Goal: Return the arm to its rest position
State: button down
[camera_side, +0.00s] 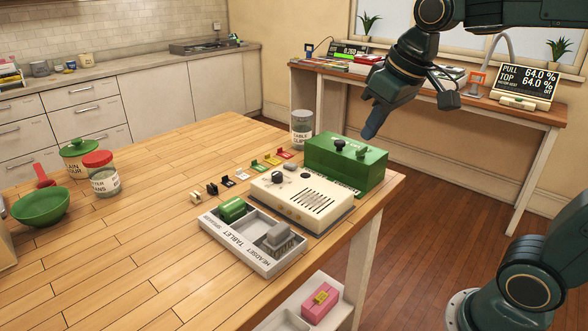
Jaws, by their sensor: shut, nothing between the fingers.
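My gripper (371,122) hangs from my dark green arm at the upper right. It points down and to the left, in the air above the green box at the right end of the wooden table. Its fingers are shut with nothing between them. It appears clear of the box, though the exact gap cannot be told from this one view.
The wooden table (110,260) carries a green box (345,168), a cream device (302,200), a divided tray (275,268), small coloured clips and several jars. A green bowl (41,207) stands at left. A back bench (470,110) holds a display (524,83). The table's front left is clear.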

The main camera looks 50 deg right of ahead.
jog(key=s+a+f+t, duration=0.1)
jog(key=s+f, duration=0.4)
jog(key=s, duration=0.7)
jog(key=shift+a+f, duration=0.2)
jog(key=shift+f, duration=0.1)
